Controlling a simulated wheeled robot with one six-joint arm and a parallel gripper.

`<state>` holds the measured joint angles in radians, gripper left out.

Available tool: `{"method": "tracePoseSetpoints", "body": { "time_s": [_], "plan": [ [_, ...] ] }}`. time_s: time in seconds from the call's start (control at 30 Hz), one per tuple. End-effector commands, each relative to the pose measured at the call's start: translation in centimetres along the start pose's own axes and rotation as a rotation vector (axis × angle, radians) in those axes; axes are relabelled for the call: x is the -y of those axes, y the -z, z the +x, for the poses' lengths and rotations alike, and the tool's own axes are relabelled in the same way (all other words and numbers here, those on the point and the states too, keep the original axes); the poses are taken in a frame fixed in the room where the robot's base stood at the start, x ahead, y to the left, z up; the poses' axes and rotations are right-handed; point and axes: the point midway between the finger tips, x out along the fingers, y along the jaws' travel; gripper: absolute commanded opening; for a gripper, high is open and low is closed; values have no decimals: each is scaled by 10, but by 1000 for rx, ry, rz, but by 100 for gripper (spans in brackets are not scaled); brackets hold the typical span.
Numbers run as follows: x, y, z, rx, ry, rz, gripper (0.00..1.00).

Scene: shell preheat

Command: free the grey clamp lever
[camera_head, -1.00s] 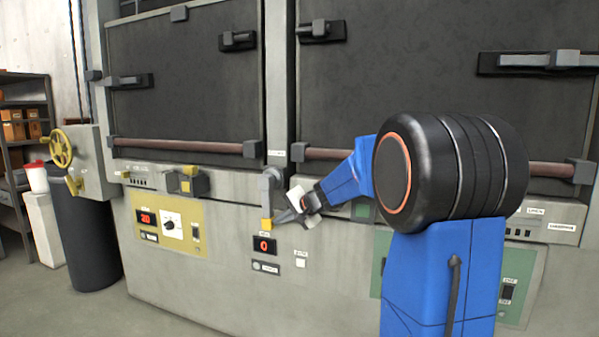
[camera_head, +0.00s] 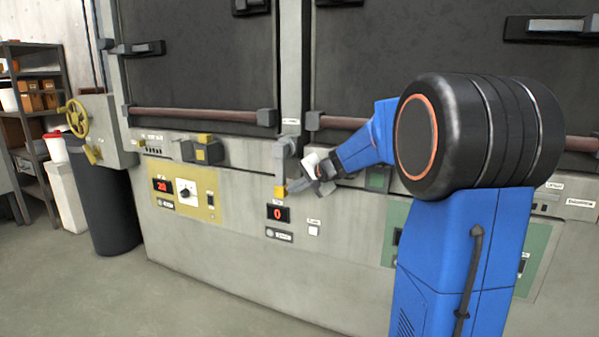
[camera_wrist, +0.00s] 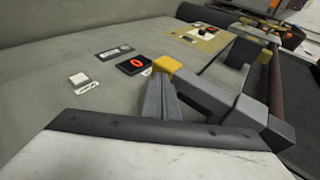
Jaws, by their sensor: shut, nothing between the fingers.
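The grey clamp lever (camera_head: 284,160) hangs straight down on the post between the two oven doors. Its yellow end (camera_head: 280,191) is at the bottom, above a red "0" display (camera_head: 278,213). My gripper (camera_head: 293,189) is shut and empty, with its tips just right of the yellow end. In the wrist view, the lever (camera_wrist: 207,94) runs from its yellow end (camera_wrist: 168,66) to the right. My shut fingers (camera_wrist: 160,100) lie close beside it there. I cannot tell whether they touch it.
A yellow panel (camera_head: 212,183) with a dial and red display is left of the lever. A small white button (camera_head: 314,231) is below right. Dark door handles and a reddish bar (camera_head: 190,115) lie above. A dark bin (camera_head: 103,200) stands left. The floor in front is clear.

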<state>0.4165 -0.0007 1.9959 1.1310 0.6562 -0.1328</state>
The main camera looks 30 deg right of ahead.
Motion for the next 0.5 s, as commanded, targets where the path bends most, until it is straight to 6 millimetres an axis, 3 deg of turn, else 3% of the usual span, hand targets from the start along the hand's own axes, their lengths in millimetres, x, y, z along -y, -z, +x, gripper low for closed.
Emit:
{"method": "tracePoseSetpoints", "body": {
  "time_s": [0.5],
  "plan": [
    [1,2,-105,-8,3,0,0]
  ]
}}
